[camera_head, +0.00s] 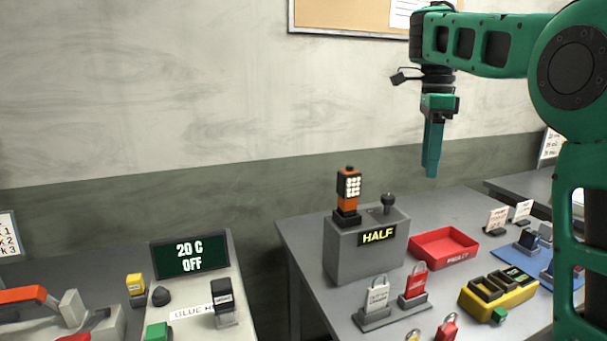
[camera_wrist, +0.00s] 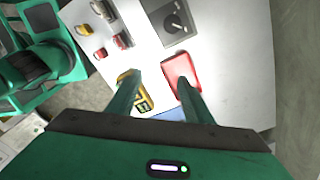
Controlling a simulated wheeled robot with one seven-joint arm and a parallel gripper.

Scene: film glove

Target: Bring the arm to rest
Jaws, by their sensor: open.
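My gripper (camera_head: 432,172) is at the end of my green arm, raised high above the right-hand table in the head view. It points down and touches nothing. In the wrist view my gripper (camera_wrist: 163,95) shows two green fingers spread apart, with nothing between them but the table far below. The red tray (camera_wrist: 181,76) lies below, by the right finger, and the yellow device (camera_wrist: 137,88) lies by the left finger.
The right-hand table (camera_head: 309,270) holds a grey box marked HALF (camera_head: 362,254), a red tray (camera_head: 444,248), red and white padlocks (camera_head: 416,283) and a yellow device (camera_head: 498,294). A gap separates it from the left table with its 20 C OFF display (camera_head: 190,256). Air around the gripper is clear.

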